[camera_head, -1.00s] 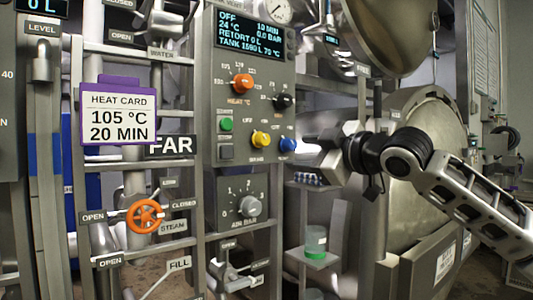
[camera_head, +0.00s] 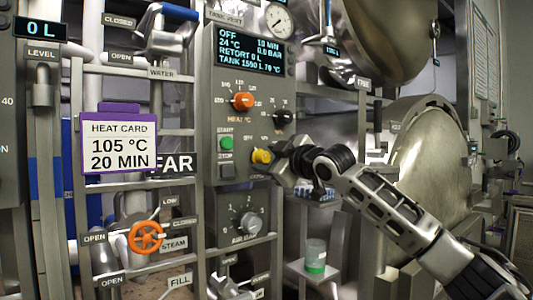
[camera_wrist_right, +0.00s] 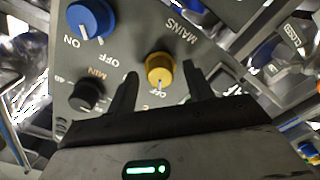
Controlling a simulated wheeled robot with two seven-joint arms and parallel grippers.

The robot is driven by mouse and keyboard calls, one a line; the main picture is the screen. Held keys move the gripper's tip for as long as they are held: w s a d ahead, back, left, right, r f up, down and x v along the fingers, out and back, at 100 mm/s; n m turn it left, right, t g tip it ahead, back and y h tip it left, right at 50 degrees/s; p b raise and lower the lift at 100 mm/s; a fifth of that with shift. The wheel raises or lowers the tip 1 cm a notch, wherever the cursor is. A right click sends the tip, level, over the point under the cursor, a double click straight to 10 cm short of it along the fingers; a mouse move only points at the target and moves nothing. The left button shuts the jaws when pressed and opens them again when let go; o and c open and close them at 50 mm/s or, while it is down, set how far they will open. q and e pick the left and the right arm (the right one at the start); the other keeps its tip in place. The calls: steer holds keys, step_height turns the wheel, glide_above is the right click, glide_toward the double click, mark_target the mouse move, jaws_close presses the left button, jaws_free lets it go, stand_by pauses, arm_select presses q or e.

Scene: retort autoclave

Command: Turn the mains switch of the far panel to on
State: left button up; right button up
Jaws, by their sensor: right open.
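The far panel (camera_head: 240,185) carries a yellow knob (camera_head: 262,156), with the word MAINS beside it in the right wrist view. There the yellow knob (camera_wrist_right: 159,67) has its white pointer toward an OFF mark. My right gripper (camera_head: 279,159) is open in front of the panel. In the wrist view its two fingers lie on either side of the yellow knob, with visible gaps; I cannot tell how far the tips are from the panel face. My left gripper is not in view.
A blue knob (camera_wrist_right: 91,18) and a black knob (camera_wrist_right: 87,95) sit near the yellow one. An orange knob (camera_head: 243,101) is above, and green START (camera_head: 226,143) is to the left. The purple-framed heat card (camera_head: 119,142) hangs left. The round retort door (camera_head: 432,175) is behind my right arm.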

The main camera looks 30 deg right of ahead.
steer(key=shift+w, duration=0.45)
steer(key=c, duration=1)
